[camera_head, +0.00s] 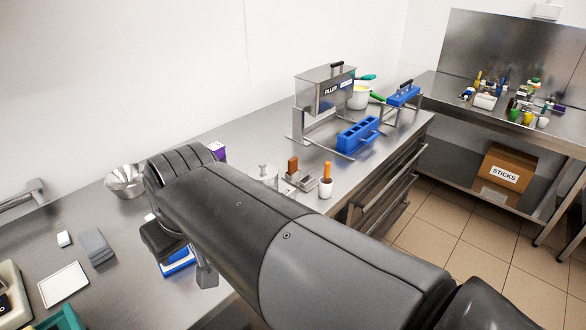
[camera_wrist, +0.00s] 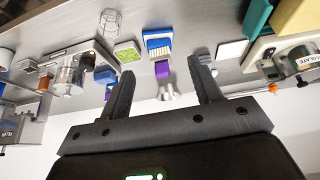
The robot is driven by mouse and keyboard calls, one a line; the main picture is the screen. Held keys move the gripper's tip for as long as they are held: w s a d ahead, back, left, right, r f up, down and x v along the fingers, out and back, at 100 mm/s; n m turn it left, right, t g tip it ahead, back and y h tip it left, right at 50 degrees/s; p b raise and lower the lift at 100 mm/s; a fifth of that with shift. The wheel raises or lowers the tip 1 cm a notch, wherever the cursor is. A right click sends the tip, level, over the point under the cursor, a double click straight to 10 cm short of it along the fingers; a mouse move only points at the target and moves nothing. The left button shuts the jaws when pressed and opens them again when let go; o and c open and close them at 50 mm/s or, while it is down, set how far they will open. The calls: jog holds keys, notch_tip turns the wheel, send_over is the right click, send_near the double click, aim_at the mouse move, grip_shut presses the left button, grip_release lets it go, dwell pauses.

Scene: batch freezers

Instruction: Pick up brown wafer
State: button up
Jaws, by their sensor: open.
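A small upright brown block (camera_head: 292,165) stands by metal pieces on the steel counter, right of my arm in the head view; I cannot tell whether it is the brown wafer. A small orange-brown piece also shows at the left of the wrist view (camera_wrist: 44,83). My gripper (camera_wrist: 162,68) is open and empty, its two dark fingers apart above the counter. A purple block (camera_wrist: 162,69) and a blue tray (camera_wrist: 158,34) show between and beyond the fingertips. In the head view my gripper is mostly hidden behind my arm, with a finger (camera_head: 206,274) showing below it.
A white cup (camera_head: 326,189) with an orange-handled tool stands near the counter edge. A metal bowl (camera_head: 126,181), grey block (camera_head: 97,246) and white tile (camera_head: 63,285) lie left. The filler (camera_head: 325,88) and blue mould (camera_head: 358,135) stand at the back right.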

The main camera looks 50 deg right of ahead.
jog(key=w+d+r, duration=0.2)
jog(key=w+d, duration=0.7)
jog(key=w, duration=0.1)
send_near(295, 159)
jog(key=f, duration=0.1)
jog(key=shift+g, duration=0.5)
jog(key=x, duration=0.6)
jog(key=shift+w+a+r, duration=0.2)
jog(key=shift+w+a, duration=0.15)
jog(key=shift+a, duration=0.05)
jog(key=x, duration=0.5)
jog(key=shift+w+d, duration=0.2)
jog(key=shift+d, duration=0.1)
jog(key=c, duration=1)
